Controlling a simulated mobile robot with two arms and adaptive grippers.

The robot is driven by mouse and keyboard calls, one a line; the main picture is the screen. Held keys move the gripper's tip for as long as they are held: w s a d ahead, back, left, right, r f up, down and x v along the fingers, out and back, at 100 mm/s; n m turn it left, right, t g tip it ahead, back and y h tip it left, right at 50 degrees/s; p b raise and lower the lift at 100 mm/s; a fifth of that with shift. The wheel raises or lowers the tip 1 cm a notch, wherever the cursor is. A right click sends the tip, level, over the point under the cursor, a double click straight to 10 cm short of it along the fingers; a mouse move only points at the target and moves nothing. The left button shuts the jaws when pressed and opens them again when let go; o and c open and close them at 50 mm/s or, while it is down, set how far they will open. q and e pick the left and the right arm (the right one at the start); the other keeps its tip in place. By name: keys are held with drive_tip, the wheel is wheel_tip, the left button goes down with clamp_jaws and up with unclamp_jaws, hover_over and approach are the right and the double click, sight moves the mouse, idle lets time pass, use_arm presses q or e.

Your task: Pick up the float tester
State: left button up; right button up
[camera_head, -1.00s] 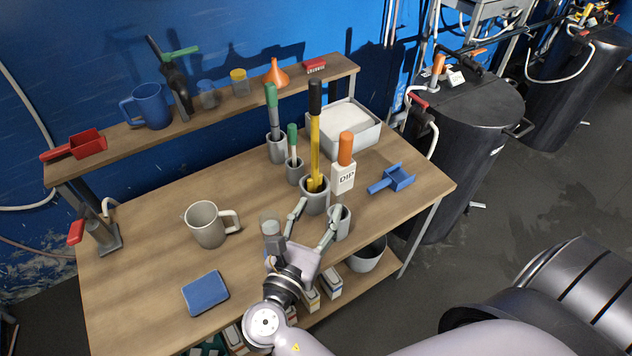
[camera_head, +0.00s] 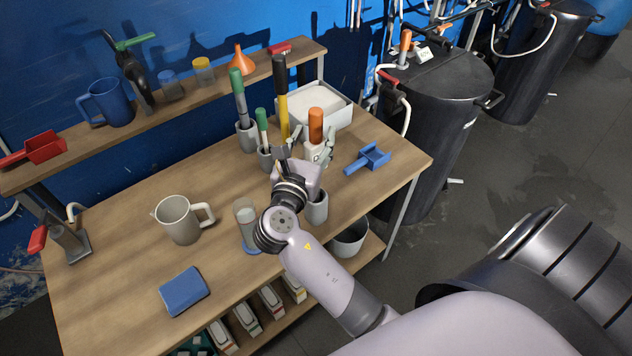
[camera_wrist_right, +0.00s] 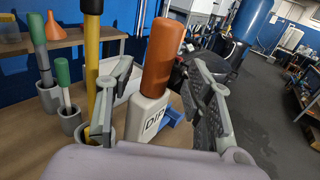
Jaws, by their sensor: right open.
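No label reads float tester. An upright tool with an orange handle (camera_head: 315,125) and a white body marked DIP stands near the right end of the bench; it also shows in the right wrist view (camera_wrist_right: 162,55). My right gripper (camera_head: 311,142) is open, with one finger on each side of this tool; in the right wrist view its fingers (camera_wrist_right: 161,68) flank the orange handle. I cannot tell whether they touch it. A grey cup (camera_head: 317,207) is below it, partly hidden by my wrist. My left gripper is not in view.
A yellow tool with black grip (camera_head: 280,72) stands close left of my gripper, with green-handled tools (camera_head: 237,84) beyond. A white tub (camera_head: 320,108), blue scoop (camera_head: 368,159), clear cylinder (camera_head: 245,222), grey mug (camera_head: 178,220) and blue pad (camera_head: 184,291) are around.

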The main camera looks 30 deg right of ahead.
sight(314, 134)
drive_tip(key=x, duration=0.3)
drive_tip(key=shift+w+f+b, duration=0.15)
drive_tip(key=shift+w+b, duration=0.15)
drive_tip(key=shift+b, duration=0.05)
drive_tip(key=shift+s, duration=0.1)
drive_tip(key=shift+c, duration=0.3)
drive_tip(key=shift+c, duration=0.6)
clamp_jaws()
